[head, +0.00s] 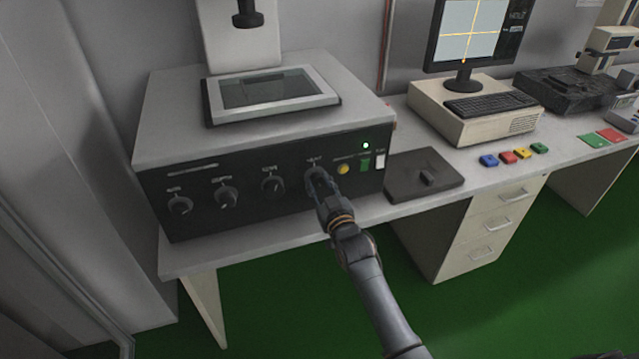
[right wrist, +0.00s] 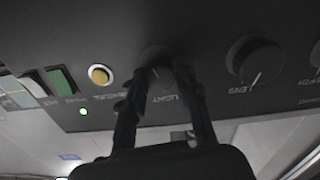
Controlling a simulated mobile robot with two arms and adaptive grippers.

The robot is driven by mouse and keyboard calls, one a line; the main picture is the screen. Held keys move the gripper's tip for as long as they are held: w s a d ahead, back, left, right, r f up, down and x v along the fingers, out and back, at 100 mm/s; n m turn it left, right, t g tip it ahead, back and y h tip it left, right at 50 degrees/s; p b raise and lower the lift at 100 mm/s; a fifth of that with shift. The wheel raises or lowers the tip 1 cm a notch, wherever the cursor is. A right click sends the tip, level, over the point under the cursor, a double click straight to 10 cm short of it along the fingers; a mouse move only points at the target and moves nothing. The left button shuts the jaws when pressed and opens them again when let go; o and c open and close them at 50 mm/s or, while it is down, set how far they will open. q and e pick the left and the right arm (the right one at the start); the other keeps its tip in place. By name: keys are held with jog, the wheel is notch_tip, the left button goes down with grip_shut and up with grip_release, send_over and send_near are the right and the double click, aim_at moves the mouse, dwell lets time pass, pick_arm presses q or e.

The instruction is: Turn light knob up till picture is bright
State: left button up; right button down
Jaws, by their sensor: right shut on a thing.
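The black light knob (right wrist: 158,78) is the rightmost of several knobs on the black front panel (head: 240,213) in the head view. In the right wrist view, which is upside down, a "LIGHT" label sits beside it. My right gripper (head: 321,182) is shut on this knob, with one finger on each side in the right wrist view (right wrist: 158,92). The fingers hide part of the knob. The monitor (head: 472,32) at the top right shows a pale grey picture with a yellow cross. My left gripper is not in view.
A yellow button (head: 343,169), a green switch (head: 365,164) and a lit green lamp (head: 365,146) sit right of the knob. A dark pad (head: 405,188) lies beside the machine. Another knob (head: 272,184) is close on the left.

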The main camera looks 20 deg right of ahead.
jog(key=shift+f, duration=0.1)
dwell(0.3)
jog(key=c, duration=1)
grip_release()
jog(key=s, duration=1.2)
jog(key=shift+d, duration=0.2)
